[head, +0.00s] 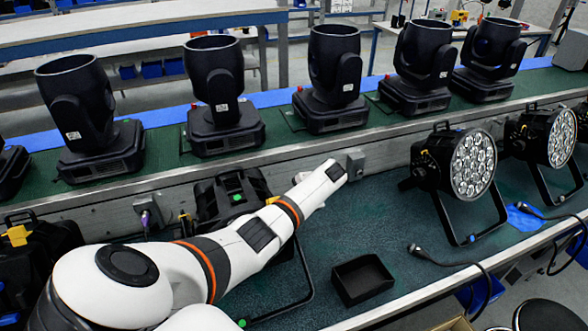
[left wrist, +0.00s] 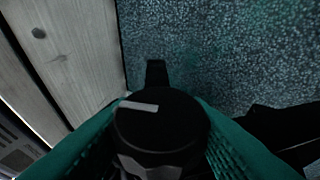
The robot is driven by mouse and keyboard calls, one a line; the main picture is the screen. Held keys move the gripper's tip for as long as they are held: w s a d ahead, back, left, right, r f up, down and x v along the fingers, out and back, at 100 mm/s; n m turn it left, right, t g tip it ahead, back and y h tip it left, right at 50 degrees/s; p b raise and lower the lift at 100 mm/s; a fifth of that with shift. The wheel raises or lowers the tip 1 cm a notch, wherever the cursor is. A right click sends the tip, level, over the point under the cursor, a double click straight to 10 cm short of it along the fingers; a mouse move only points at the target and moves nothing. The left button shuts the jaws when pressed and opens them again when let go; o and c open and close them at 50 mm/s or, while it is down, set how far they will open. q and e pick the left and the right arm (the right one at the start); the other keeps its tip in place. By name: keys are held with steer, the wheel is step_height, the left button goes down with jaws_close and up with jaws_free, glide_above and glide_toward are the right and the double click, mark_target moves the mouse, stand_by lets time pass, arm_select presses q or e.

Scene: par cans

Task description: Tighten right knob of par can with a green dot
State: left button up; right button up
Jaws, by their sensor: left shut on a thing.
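The par can with a green dot (head: 236,197) stands on the lower bench in the head view, left of centre. It is black, and my left arm partly covers its right side. In the left wrist view, the teal fingers of my left gripper (left wrist: 155,118) sit on both sides of a black round knob (left wrist: 175,112) and are shut on it. The knob carries a short white mark, which lies nearly level in that view. In the head view my left arm hides the knob and the fingertips. My right gripper is in neither view.
An open black tray (head: 362,279) lies on the blue-green mat. Two par cans with lit-looking lens faces (head: 468,165) stand to the right. Another black par can with yellow tape (head: 17,236) is at far left. Several moving-head lights (head: 335,80) line the raised shelf behind.

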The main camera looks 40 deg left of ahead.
arm_select(q)
steer(key=shift+g+h, duration=0.3)
steer(key=shift+h, duration=0.4)
steer(key=shift+f, duration=0.1)
steer(key=o, duration=1)
steer(key=v, duration=1.2)
steer(key=shift+w+a+b, duration=0.1)
steer(key=shift+a+b, duration=0.05)
steer(key=shift+b, duration=0.25)
